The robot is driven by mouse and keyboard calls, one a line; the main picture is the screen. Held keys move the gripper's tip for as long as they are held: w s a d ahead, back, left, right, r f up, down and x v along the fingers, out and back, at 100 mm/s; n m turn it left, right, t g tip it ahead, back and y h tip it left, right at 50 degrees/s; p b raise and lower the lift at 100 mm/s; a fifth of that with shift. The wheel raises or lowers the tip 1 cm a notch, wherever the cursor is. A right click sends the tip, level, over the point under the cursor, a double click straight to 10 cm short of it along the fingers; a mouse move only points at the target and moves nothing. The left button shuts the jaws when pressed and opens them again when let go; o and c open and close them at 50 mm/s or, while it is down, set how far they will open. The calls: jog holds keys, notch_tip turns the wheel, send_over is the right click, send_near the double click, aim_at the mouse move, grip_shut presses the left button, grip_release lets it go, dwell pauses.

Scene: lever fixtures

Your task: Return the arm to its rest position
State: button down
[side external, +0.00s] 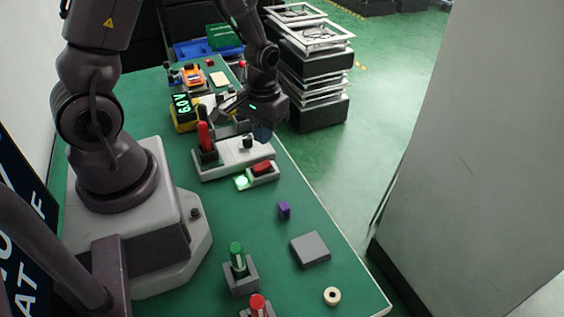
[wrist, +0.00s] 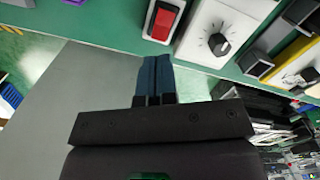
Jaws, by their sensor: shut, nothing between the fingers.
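My gripper (side external: 263,134) is above the right edge of the green table, next to a grey-white fixture (side external: 232,156) with a red-handled lever (side external: 204,136) and a black knob. In the wrist view the blue fingertips of my gripper (wrist: 155,72) are together with nothing between them. They point toward the table edge, near a red rocker switch (wrist: 163,21) and a white panel with a black dial (wrist: 217,43). No contact between the fingers and these fixtures is clear.
A lit green lamp (side external: 242,182) sits beside the red switch. A 6.0V display (side external: 182,108) is farther back. Stacked black boxes (side external: 312,80) stand beyond the table.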

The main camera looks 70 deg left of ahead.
jog(key=s+d+r+m+t, duration=0.2)
jog(key=r, duration=0.6)
jog(key=s+d+r+m+t, duration=0.2)
jog(key=s+d+r, duration=0.1)
jog(key=r, duration=0.5)
jog(key=s+d+r+m+t, duration=0.1)
jog(key=s+d+r+t, duration=0.1)
jog(key=r, duration=0.6)
jog(key=shift+s+d+r+m, duration=0.2)
jog(key=shift+s+d+m, duration=0.2)
jog(key=shift+s, duration=0.05)
